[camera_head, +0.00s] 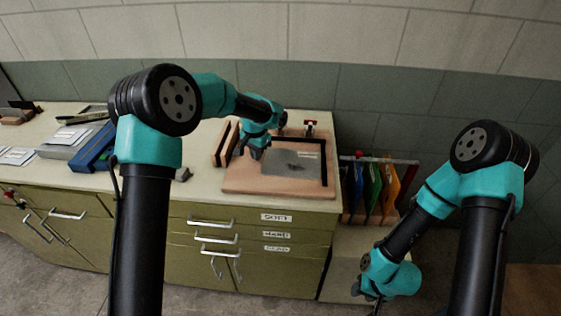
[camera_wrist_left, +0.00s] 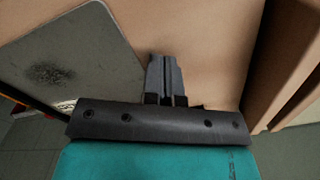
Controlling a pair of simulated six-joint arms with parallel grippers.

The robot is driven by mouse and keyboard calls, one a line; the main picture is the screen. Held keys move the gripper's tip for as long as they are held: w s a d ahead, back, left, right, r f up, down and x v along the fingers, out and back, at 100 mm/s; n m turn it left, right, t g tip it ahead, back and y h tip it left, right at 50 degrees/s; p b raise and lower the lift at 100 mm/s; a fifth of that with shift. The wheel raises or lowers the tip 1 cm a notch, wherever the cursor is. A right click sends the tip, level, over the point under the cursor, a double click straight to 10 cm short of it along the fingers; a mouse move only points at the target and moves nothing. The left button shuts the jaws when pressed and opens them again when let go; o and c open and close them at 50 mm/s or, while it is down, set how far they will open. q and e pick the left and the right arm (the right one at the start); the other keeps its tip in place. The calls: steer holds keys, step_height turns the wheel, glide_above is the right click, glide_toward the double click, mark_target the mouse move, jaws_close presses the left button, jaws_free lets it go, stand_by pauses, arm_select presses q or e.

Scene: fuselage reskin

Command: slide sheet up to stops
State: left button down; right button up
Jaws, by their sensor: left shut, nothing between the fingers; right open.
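A grey sheet (camera_head: 293,164) with a dark smudge lies on a tan board (camera_head: 240,182) on the counter. The sheet also shows at the left of the left wrist view (camera_wrist_left: 75,55). Dark stop bars (camera_head: 324,165) run along the board's back and right edges in the head view. My left gripper (camera_head: 256,152) is low over the board at the sheet's left side. Its fingers (camera_wrist_left: 165,62) are shut and empty, close beside the sheet's rounded edge; I cannot tell whether they touch it. My right gripper (camera_head: 367,292) hangs open, off the counter at lower right.
Wooden blocks (camera_head: 225,143) stand at the board's left. A rack with coloured folders (camera_head: 376,186) stands right of the counter. A blue binder-like object (camera_head: 93,148) and a grey box (camera_head: 66,141) lie on the counter's left. Drawers (camera_head: 215,237) are below.

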arm_select(q)
steer(key=shift+a+r, duration=0.1)
steer(key=shift+a, duration=0.2)
step_height(320, 180, up, 7)
stand_by(1.1)
stand_by(0.4)
